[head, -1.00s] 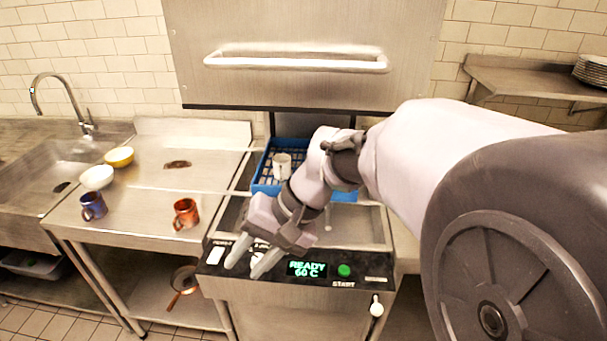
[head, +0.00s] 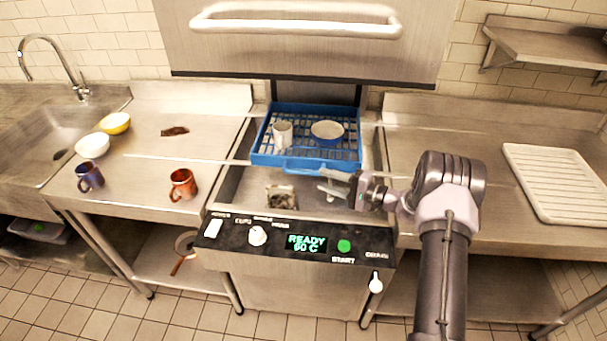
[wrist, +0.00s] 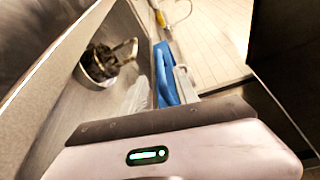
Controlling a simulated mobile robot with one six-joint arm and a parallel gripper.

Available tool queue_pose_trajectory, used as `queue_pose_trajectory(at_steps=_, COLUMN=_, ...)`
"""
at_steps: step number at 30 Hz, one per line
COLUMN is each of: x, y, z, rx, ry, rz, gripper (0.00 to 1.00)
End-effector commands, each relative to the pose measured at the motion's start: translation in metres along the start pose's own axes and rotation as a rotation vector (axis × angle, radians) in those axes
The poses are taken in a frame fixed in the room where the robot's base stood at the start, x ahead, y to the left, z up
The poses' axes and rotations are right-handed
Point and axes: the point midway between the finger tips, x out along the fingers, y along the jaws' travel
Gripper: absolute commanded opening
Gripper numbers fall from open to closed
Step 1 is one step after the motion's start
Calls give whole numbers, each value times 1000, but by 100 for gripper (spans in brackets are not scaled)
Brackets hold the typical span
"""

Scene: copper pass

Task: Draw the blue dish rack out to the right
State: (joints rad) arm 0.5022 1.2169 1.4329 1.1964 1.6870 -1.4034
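The blue dish rack (head: 262,155) sits inside the open dishwasher, under the raised hood. A white mug (head: 282,133) and a white plate or bowl (head: 327,130) are in it. A blue grip bar (head: 303,170) sticks out along its front edge. My gripper (head: 328,182) is at the right end of that bar, above the washer's well. In the wrist view the blue bar (wrist: 165,78) lies between the two pale fingers, closer to the right one. The fingers look apart; contact with the bar is unclear.
The dishwasher's control panel (head: 300,242) runs along the front, below my gripper. The right counter (head: 430,125) is clear beside the washer, with a white ridged drainboard (head: 555,180) farther right. An orange mug (head: 183,184), a blue mug (head: 90,177) and two bowls stand on the left.

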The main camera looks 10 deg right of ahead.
Motion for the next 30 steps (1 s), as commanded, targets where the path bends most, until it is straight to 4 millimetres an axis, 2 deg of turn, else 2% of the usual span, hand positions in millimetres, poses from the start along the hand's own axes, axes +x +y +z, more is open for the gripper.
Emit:
queue_pose_trajectory(at_steps=3, x=32, y=2, z=1, rx=-1, ry=-4, rz=1, gripper=36)
queue_pose_trajectory(at_steps=10, x=74, y=1, z=1, rx=-1, ry=-2, rz=1, gripper=36)
queue_pose_trajectory(at_steps=15, x=86, y=0, z=0, rx=0, ry=0, rz=1, gripper=36)
queue_pose_trajectory(at_steps=22, x=87, y=0, z=0, rx=0, ry=-1, rz=1, gripper=36)
queue_pose_trajectory(at_steps=23, x=87, y=0, z=0, rx=0, ry=-1, rz=1, gripper=32)
queue_pose_trajectory(at_steps=28, x=87, y=0, z=0, rx=0, ry=-1, rz=1, gripper=0)
queue_pose_trajectory(at_steps=30, x=87, y=0, z=1, rx=0, ry=-1, rz=1, gripper=0)
